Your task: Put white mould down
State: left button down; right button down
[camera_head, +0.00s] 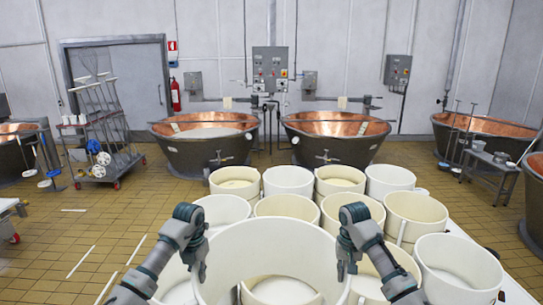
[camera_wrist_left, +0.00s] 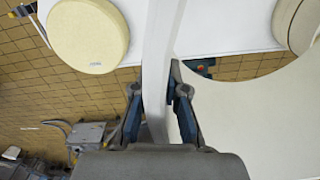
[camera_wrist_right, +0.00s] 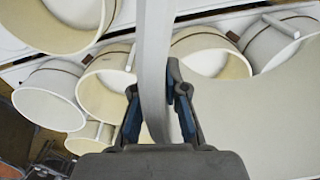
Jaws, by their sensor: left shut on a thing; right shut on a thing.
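The large white mould (camera_head: 270,250) is a wide open ring at the front middle of the head view, in front of and above the smaller moulds. My left gripper (camera_head: 197,268) is shut on its left wall, and my right gripper (camera_head: 345,262) is shut on its right wall. In the left wrist view the wall (camera_wrist_left: 160,70) passes between the fingers (camera_wrist_left: 158,105). In the right wrist view the wall (camera_wrist_right: 154,70) passes between the fingers (camera_wrist_right: 155,105) too. Smaller moulds show through the ring. Whether its lower edge touches anything is hidden.
Several smaller cream moulds (camera_head: 415,215) stand close together on a white table (camera_head: 515,292) behind and right of the ring. A round cream cheese-like disc (camera_wrist_left: 88,36) lies at left. Copper vats (camera_head: 335,125) and a rack trolley (camera_head: 100,135) stand further back. Tiled floor is open at left.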

aim_at(195, 280)
pick_arm(q)
jog(key=shift+w+r, duration=0.35)
pick_arm(e)
jog(key=shift+w+a+r, duration=0.1)
jog(key=shift+w+r, duration=0.25)
pick_arm(q)
jog(key=shift+s, duration=0.1)
pick_arm(e)
jog(key=shift+s, duration=0.1)
